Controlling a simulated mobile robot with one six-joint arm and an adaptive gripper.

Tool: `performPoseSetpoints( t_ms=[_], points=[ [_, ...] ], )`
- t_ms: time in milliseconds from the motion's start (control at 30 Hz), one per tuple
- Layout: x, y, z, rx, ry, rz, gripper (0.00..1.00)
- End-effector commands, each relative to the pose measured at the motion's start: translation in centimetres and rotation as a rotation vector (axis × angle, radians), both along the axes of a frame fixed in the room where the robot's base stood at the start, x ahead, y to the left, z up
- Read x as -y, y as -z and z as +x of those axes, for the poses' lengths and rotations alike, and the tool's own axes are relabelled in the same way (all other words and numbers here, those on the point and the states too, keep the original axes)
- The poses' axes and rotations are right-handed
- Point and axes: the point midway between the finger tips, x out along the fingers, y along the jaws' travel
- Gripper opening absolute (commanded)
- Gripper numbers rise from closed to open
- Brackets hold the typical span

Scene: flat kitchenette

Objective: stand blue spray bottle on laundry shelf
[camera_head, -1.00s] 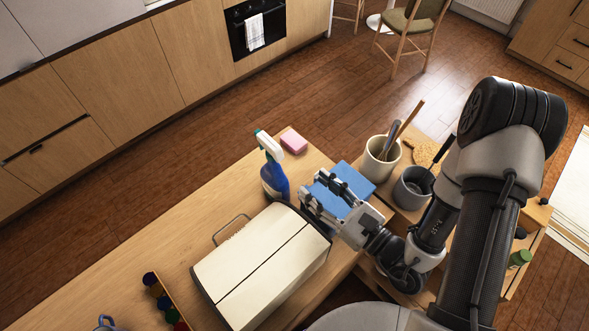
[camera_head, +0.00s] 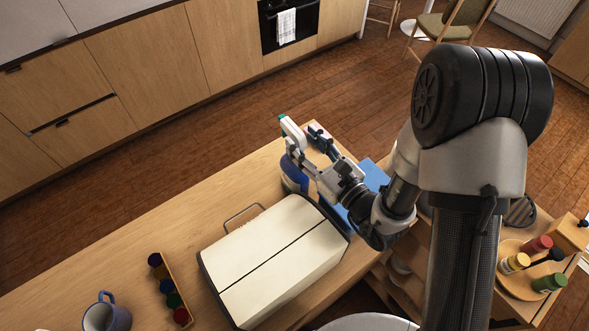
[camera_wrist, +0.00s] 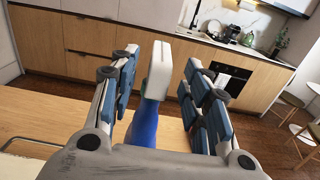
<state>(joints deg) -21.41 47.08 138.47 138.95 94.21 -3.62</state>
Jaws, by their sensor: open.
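The blue spray bottle (camera_head: 291,174) stands upright on the wooden counter, beside the cream box, with its white and teal spray head on top. My gripper (camera_head: 304,151) is at the bottle's upper part, its fingers partly covering it in the head view. In the wrist view the bottle (camera_wrist: 147,120) shows between the two open fingers (camera_wrist: 160,95), its white head nearer the left finger. I cannot tell whether either finger touches it. The laundry shelf cannot be made out with certainty.
A cream lidded box (camera_head: 275,258) with a wire handle stands close to the bottle. A blue cloth or book (camera_head: 337,214) lies partly hidden under my arm. A rack of coloured jars (camera_head: 168,290) and a blue mug (camera_head: 106,315) are at lower left.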

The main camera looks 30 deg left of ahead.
Motion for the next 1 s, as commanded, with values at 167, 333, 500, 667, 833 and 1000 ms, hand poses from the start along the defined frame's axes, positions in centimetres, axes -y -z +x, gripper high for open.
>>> performPoseSetpoints(
  t_ms=[167, 333, 500, 667, 833, 1000],
  points=[
    [-2.6, -0.3, 1.2, 0.003, -0.004, 0.001, 0.43],
    [-3.9, -0.2, 1.9, 0.000, -0.002, 0.000, 0.43],
    [-3.9, -0.2, 2.0, 0.000, 0.000, -0.001, 0.43],
    [-3.9, -0.2, 2.0, 0.000, 0.000, -0.001, 0.36],
    [-3.9, -0.2, 2.0, 0.000, -0.001, 0.000, 0.25],
    [-3.9, -0.2, 2.0, 0.000, -0.001, 0.000, 0.13]
  ],
)
